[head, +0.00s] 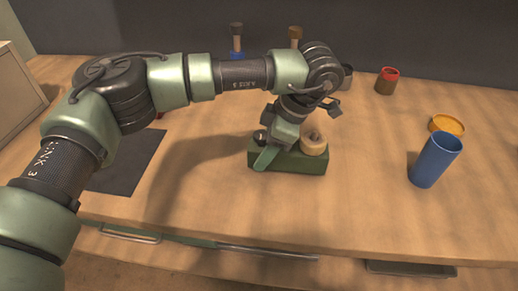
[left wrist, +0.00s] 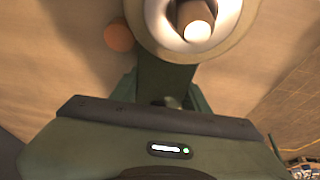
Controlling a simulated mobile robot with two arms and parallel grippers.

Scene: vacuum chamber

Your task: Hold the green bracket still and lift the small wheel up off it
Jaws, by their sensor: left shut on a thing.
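The green bracket (head: 299,167) is a low block on the wooden table. The small wheel (head: 314,146), pale wood with a central hub, sits on the bracket's right end, upright on its peg as far as I can tell. My left gripper (head: 268,153) is shut on the bracket's left part, beside the wheel and apart from it. The left wrist view shows the wheel (left wrist: 233,16) around a peg, with the bracket (left wrist: 165,80) running under it toward my gripper. The fingers hide part of the bracket's left end. My right gripper is not in view.
A blue cup (head: 434,160) and a yellow round dish (head: 446,125) stand at right. A red-topped cup (head: 387,82) is at the back. A dark mat (head: 125,165) lies at left. The table between bracket and blue cup is clear.

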